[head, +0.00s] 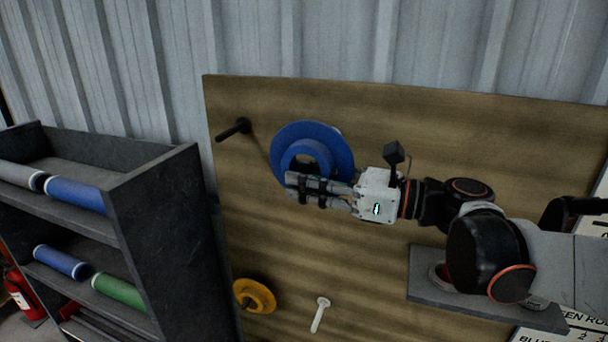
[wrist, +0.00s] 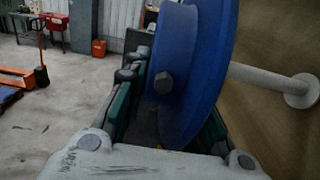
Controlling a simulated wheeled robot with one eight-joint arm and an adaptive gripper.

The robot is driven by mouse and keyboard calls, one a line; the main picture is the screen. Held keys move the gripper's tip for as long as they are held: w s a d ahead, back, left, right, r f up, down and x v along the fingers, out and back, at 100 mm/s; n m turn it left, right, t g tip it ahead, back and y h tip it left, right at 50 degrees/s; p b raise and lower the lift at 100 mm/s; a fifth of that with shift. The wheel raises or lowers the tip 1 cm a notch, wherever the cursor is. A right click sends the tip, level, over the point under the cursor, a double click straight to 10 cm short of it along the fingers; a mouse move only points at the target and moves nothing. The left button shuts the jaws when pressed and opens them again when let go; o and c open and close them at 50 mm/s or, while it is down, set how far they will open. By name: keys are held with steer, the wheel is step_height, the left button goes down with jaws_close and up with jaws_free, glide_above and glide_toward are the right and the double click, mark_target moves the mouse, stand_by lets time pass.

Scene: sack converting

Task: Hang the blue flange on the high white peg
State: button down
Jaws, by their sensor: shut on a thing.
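The blue flange (head: 338,150) is in my gripper (head: 296,188), in front of the upper part of a wooden board (head: 380,130). Its round face and hub show in the head view. In the wrist view the flange (wrist: 208,60) stands on edge between my fingers. A white peg (wrist: 262,80) runs from its round base on the board to the flange's right side. The flange hides the peg's front end, so I cannot tell whether it is inside the bore. In the head view the flange mostly hides that peg.
A black peg (head: 235,130) sticks out at the upper left of the board. A yellow flange (head: 262,296) hangs lower down, beside a lower white peg (head: 320,315). A grey holder (head: 422,284) is at lower right. A dark shelf (head: 165,215) with colored rolls stands left.

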steer(key=w+d+f+b, duration=0.1)
steer(key=w+d+b, duration=0.1)
steer(key=w, duration=0.7)
steer(key=shift+d+f+b, duration=0.15)
steer(key=shift+d+b, duration=0.2)
steer(key=shift+d, duration=0.3)
stand_by(0.7)
steer(key=shift+w, duration=0.15)
stand_by(0.4)
steer(key=c, duration=1.2)
jaws_free()
steer(key=shift+c, duration=0.2)
steer(key=shift+f, duration=0.1)
steer(key=shift+d, duration=0.1)
